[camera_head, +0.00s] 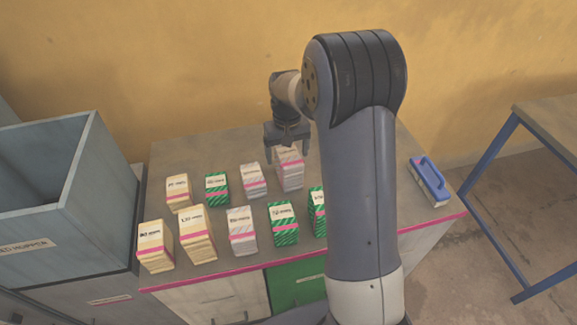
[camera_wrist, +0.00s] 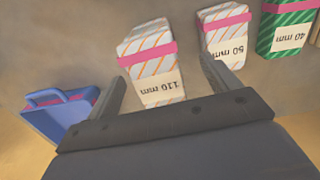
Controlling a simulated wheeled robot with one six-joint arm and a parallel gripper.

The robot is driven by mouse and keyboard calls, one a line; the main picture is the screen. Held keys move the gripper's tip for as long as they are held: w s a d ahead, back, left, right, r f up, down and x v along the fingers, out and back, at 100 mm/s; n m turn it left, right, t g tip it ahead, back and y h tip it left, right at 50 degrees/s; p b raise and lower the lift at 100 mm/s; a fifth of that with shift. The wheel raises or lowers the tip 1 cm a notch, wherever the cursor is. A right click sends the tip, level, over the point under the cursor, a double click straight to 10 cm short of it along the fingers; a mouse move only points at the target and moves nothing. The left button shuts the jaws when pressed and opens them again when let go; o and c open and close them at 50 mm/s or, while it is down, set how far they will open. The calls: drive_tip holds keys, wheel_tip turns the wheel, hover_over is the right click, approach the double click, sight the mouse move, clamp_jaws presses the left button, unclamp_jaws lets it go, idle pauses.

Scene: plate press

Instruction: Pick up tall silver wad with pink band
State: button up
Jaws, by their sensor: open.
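The tall silver wad with a pink band (camera_head: 290,174) stands at the back of the table, right of a shorter silver wad. In the wrist view it is the striped block labelled 110 mm (camera_wrist: 150,48), its pink band across its middle. My gripper (camera_head: 287,151) is open and points down at this wad. In the wrist view my gripper (camera_wrist: 161,70) has a finger on either side of the wad's labelled end, with nothing held. The gripper partly covers the wad's top in the head view, and I cannot tell whether the fingers touch it.
A shorter silver wad (camera_head: 252,181), labelled 50 mm in the wrist view (camera_wrist: 226,36), stands close to the left. Green (camera_head: 217,189) and cream (camera_head: 178,192) wads stand further left. A blue-handled tool (camera_head: 430,182) lies to the right. A grey hopper (camera_head: 88,195) stands left of the table.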

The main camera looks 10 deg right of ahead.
sight(289, 154)
drive_tip(key=f, duration=0.3)
drive_tip(key=w+f+p, duration=0.1)
drive_tip(key=shift+d+f, duration=0.2)
drive_tip(key=shift+d, duration=0.2)
drive_tip(key=shift+f, duration=0.55)
drive_tip(key=shift+c, duration=0.5)
drive_tip(key=c, duration=1)
